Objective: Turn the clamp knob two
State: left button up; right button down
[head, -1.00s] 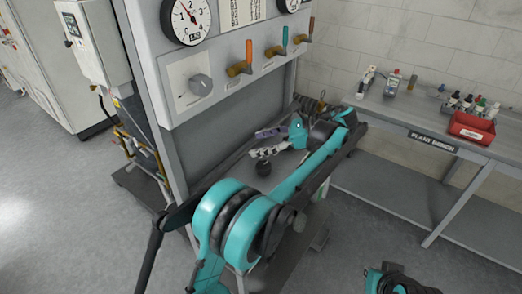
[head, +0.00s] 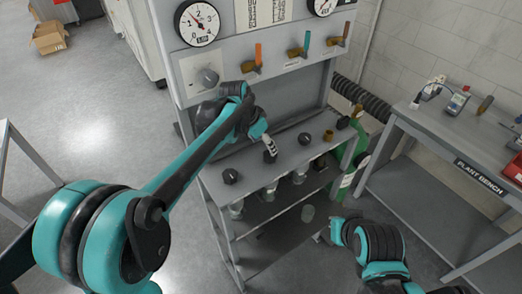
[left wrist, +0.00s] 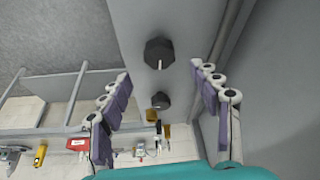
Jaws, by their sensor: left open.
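Several dark knobs stand in a row on the grey top of the rack (head: 222,195). In the head view one is at the left (head: 231,176), one in the middle (head: 270,156) and one further right (head: 304,138). I cannot read which is number two. My left gripper (head: 269,145) is over the middle knob, open and empty. In the left wrist view its purple-padded fingers (left wrist: 160,75) are spread wide, with a near dark knob (left wrist: 159,53) and a farther one (left wrist: 160,100) between them in the picture.
An upright panel (head: 190,65) with gauges, a round dial (head: 208,77) and coloured-handled valves (head: 252,63) stands behind the rack top. A green cylinder (head: 346,185) is at the rack's right. The plant bench (head: 430,125) stands further right.

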aim_at(269, 154)
pick_arm(q)
jog(key=b+x, duration=0.1)
jog(key=x, duration=0.6)
jog(key=shift+f+b, duration=0.3)
jog(key=c, duration=1.2)
